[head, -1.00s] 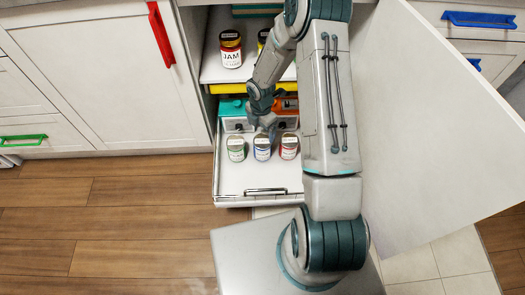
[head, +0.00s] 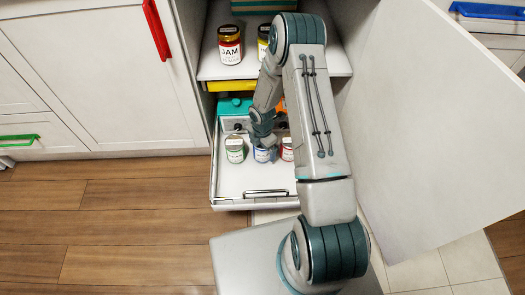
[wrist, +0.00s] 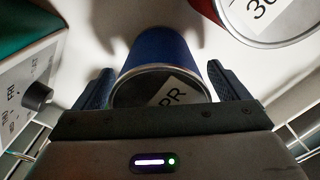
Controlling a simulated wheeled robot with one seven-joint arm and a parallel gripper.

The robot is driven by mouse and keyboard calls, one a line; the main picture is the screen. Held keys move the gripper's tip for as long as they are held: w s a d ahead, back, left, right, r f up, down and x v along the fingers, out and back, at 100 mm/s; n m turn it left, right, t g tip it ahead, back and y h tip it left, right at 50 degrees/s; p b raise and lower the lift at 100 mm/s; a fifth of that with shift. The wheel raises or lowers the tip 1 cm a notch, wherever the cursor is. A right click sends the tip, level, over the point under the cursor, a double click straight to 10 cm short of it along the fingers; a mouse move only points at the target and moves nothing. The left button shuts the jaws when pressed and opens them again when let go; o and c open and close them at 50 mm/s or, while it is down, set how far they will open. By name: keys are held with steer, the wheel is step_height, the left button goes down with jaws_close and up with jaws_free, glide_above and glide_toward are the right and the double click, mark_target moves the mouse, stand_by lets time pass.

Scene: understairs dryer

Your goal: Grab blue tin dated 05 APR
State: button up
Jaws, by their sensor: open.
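The blue tin (head: 261,155) stands in the pulled-out drawer, between a green-banded tin (head: 235,150) and a red-banded tin (head: 287,150). In the wrist view the blue tin (wrist: 155,65) lies between the two open fingers of my gripper (wrist: 160,88). Its lid label shows the letters "PR"; the rest of the label is hidden by my gripper. A small gap shows beside the tin at each finger. In the head view my gripper (head: 263,141) is over the blue tin and hides part of it.
The red tin (wrist: 270,15) is close by at upper right in the wrist view. A white box with a dark knob (wrist: 35,95) stands at left. Jam jars (head: 230,45) stand on the shelf above. The cabinet door (head: 430,120) is open at right. The drawer front is clear.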

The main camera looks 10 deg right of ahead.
steer(key=c, duration=1.4)
